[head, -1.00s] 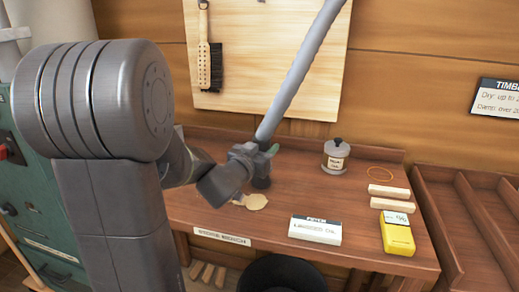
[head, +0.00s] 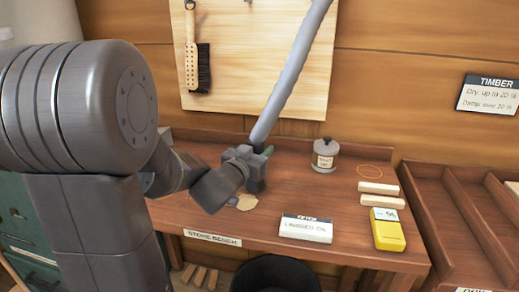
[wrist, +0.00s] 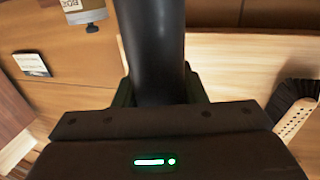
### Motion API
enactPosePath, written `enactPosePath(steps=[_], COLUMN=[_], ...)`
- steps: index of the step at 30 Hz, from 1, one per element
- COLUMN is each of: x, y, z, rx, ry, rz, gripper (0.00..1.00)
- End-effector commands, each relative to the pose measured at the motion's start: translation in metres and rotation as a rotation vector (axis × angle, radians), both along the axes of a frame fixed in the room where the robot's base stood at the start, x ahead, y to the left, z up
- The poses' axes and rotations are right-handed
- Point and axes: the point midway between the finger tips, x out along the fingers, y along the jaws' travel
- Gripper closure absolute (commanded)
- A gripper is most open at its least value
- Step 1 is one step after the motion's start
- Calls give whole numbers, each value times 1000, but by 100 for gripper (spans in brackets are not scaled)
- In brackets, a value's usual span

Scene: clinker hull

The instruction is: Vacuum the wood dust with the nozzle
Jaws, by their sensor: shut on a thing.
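The wood dust (head: 246,202) is a small pale tan patch on the brown bench top, partly hidden behind my wrist in the head view. My gripper (head: 258,163) is shut on the vacuum nozzle, a dark tube (wrist: 152,50) that shows between the two fingers in the wrist view. A grey hose (head: 290,80) rises from it up and to the right. In the head view the gripper is just behind the dust. The nozzle's lower end is mostly hidden by my gripper, and I cannot tell whether it touches the bench.
The bench (head: 290,190) also holds a lidded jar (head: 325,155), a white labelled box (head: 306,229), two pale wood blocks (head: 380,194), a yellow meter (head: 387,230) and an orange ring (head: 375,171). A brush (head: 197,60) hangs on the wall board. A dark bin (head: 280,274) stands in front.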

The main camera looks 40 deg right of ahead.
Motion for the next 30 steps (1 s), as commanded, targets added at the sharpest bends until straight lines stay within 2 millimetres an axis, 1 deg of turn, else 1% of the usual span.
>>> enactPosePath(steps=[30], x=[-33], y=[39], z=[1], rx=[0], ry=[-1], rz=[0], gripper=[90])
